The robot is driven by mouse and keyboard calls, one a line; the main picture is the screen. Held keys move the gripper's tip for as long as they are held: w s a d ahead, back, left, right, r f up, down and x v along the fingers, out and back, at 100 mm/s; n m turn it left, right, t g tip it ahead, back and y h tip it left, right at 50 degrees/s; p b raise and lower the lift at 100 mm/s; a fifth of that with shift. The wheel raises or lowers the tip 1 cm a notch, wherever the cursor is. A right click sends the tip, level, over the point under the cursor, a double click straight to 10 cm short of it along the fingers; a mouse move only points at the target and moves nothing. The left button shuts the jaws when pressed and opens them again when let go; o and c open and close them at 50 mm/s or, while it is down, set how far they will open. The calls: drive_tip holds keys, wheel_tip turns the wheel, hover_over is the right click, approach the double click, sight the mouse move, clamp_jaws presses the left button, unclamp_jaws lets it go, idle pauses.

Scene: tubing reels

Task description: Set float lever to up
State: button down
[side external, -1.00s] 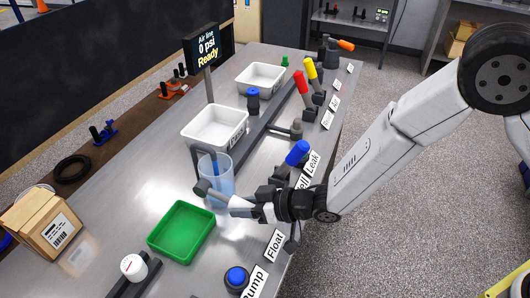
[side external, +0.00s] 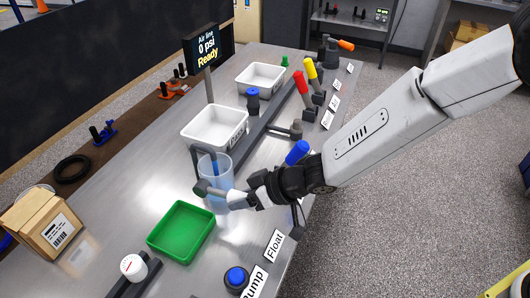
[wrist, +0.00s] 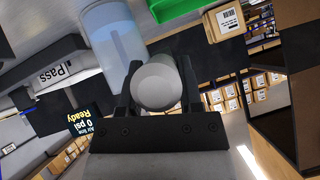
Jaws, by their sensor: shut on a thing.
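The float lever's grey rounded handle (side external: 209,190) shows at the tip of my gripper (side external: 232,199) in the side view, in front of a clear bluish cylinder (side external: 218,172). In the wrist view, the round grey end of the handle (wrist: 156,86) sits between my two dark fingers (wrist: 158,75). My gripper is shut on this handle. The "Float" label (side external: 275,245) is on the bench's front edge, below and to the right of my gripper. My gripper and wrist hide the lever's lower part and pivot.
A lever with a blue handle (side external: 297,152) stands close behind my wrist. Red (side external: 301,83) and yellow (side external: 311,69) levers stand farther back. A green tray (side external: 152,243) and a blue button (side external: 236,277) are nearer. The display (side external: 207,47) reads 0 psi, Ready.

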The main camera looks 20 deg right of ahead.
drive_tip(key=shift+s+a+r+g+h, duration=0.15)
drive_tip(key=shift+a+r+g+h, duration=0.05)
drive_tip(key=shift+r+g+h, duration=0.1)
drive_tip(key=shift+r, duration=0.25)
drive_tip(key=shift+c, duration=1.3)
unclamp_jaws()
drive_tip(key=shift+w+d, duration=0.1)
drive_tip(key=shift+w, duration=0.1)
drive_tip(key=shift+d+r, duration=0.1)
drive_tip(key=v, duration=0.7)
drive_tip(key=shift+r, duration=0.25)
drive_tip(key=shift+s, duration=0.15)
